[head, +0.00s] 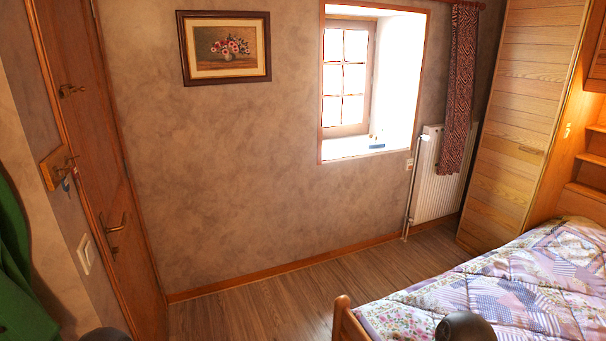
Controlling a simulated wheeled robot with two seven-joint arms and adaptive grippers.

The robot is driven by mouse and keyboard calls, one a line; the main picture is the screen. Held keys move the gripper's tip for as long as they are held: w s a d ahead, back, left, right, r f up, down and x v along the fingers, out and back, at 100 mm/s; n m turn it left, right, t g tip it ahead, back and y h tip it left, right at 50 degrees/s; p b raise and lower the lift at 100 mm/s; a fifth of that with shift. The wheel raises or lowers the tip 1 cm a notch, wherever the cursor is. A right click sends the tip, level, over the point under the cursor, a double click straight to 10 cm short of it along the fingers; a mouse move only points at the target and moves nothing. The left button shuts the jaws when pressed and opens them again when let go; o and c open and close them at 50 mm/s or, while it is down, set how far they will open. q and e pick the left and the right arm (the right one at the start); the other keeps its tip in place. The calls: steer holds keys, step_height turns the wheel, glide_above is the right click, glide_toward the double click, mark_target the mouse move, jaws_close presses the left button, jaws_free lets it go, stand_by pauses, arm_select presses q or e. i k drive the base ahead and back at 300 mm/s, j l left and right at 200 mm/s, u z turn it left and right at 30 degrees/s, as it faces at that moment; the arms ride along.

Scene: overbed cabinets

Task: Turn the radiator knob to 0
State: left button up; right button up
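The white radiator (436,188) hangs on the far wall, right of the window. A small white radiator knob (425,138) sits at its upper left corner, at the top of a thin vertical pipe (411,195). The knob is too small to read its setting. Neither of my grippers shows. Two dark rounded parts at the bottom edge seem to be my own arms, far from the radiator.
A bed (500,285) with a patchwork quilt fills the lower right. A wooden wardrobe (515,120) stands right of the radiator, and a patterned curtain (459,90) hangs partly over it. The wooden floor (290,300) between door (90,130) and bed is clear.

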mark_target(425, 138)
steer(key=i+l+u, duration=0.2)
steer(key=i, duration=1.75)
steer(key=i+j, duration=0.15)
steer(key=i, duration=0.55)
steer(key=i+j, duration=0.15)
steer(key=i, duration=0.5)
steer(key=i+l+z, duration=0.15)
steer(key=z, duration=0.3)
steer(key=i+z, duration=0.55)
steer(key=z, duration=0.3)
steer(key=i+j+z, duration=0.15)
steer(key=z, duration=0.3)
steer(key=i+z, duration=0.2)
steer(key=z, duration=0.15)
steer(key=i+j+z, duration=0.1)
steer(key=z, duration=0.25)
steer(key=i, duration=1.55)
steer(key=i+u, duration=0.25)
steer(key=i, duration=0.15)
steer(key=i+l+u, duration=0.25)
steer(key=i, duration=0.2)
steer(key=i+l+u, duration=0.3)
steer(key=i+j+u, duration=0.1)
steer(key=u, duration=0.2)
